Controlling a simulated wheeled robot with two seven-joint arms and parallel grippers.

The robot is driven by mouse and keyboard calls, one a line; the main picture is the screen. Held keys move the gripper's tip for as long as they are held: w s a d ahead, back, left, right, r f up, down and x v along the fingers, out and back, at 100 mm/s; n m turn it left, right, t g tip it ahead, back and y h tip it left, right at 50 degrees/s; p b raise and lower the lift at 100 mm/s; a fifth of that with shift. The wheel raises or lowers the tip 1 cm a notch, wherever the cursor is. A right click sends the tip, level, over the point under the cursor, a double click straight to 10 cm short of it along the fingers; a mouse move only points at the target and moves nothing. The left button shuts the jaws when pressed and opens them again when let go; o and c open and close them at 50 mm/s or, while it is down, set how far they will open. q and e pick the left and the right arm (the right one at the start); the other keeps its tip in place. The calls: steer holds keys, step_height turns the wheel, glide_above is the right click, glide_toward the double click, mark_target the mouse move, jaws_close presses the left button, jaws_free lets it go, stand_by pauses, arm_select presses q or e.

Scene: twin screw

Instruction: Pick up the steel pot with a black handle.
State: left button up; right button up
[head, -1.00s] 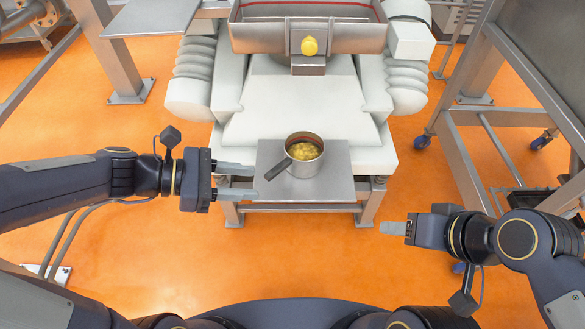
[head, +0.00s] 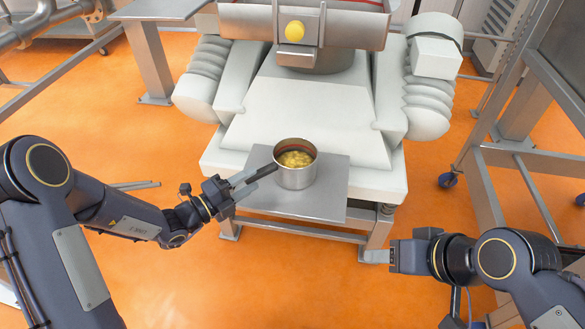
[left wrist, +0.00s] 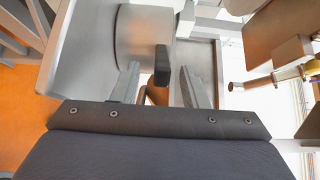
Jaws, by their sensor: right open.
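The steel pot (head: 296,173) stands upright on a small metal table (head: 318,205), with yellow contents inside. Its black handle (head: 262,172) points left and slightly toward me. My left gripper (head: 244,186) is at the free end of the handle, one finger on either side. In the left wrist view the handle (left wrist: 161,66) lies between the two spread fingers, with gaps visible, and the pot's steel wall (left wrist: 145,38) is beyond it. My right gripper (head: 376,256) is empty, off the table's right front corner; its fingers overlap in this view.
A metal frame on wheels (head: 490,190) is at the right. Orange floor (head: 200,280) is free in front.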

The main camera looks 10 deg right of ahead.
mark_target(275, 164)
arm_select(q)
steer(key=b+x, duration=0.1)
steer(key=x, duration=0.4)
steer(key=shift+w, duration=0.2)
jaws_close()
steer(key=shift+r, duration=0.1)
